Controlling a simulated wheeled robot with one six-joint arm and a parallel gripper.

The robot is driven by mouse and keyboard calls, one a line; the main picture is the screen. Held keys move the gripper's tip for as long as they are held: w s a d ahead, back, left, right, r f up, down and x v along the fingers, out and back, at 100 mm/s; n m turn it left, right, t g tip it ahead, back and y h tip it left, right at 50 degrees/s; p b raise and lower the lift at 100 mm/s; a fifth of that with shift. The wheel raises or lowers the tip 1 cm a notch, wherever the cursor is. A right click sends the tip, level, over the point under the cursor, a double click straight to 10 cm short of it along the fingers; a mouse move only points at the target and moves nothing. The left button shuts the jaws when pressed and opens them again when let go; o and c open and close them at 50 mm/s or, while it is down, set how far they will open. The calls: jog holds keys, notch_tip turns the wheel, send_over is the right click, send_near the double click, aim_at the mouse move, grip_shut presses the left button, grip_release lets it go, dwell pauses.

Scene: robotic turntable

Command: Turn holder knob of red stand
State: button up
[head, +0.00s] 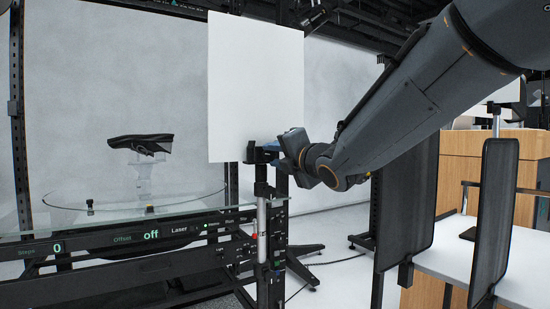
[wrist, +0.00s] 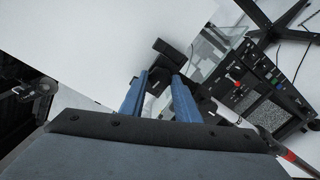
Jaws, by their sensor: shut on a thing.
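The stand (head: 262,216) is a slim silver and black post with a small red mark low on it. A red-banded piece of it also shows in the wrist view (wrist: 289,156). A black holder (head: 256,153) at its top carries a large white panel (head: 256,80). The gripped part of the knob is mostly hidden between the fingers.
A glass turntable (head: 120,207) with a dark shoe-like object (head: 141,143) on a clear support stands at left. Its black control frame (head: 190,229) is close behind the stand. Dark upright panels (head: 494,195) and a white table (head: 515,272) are at right.

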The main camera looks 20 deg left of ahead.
jog(key=o, duration=1)
jog(key=shift+o, duration=0.2)
jog(key=shift+d, duration=0.1)
jog(key=v, duration=0.7)
jog(key=shift+s+d+p, duration=0.2)
jog(key=shift+d+p, duration=0.1)
jog(key=shift+p, duration=0.05)
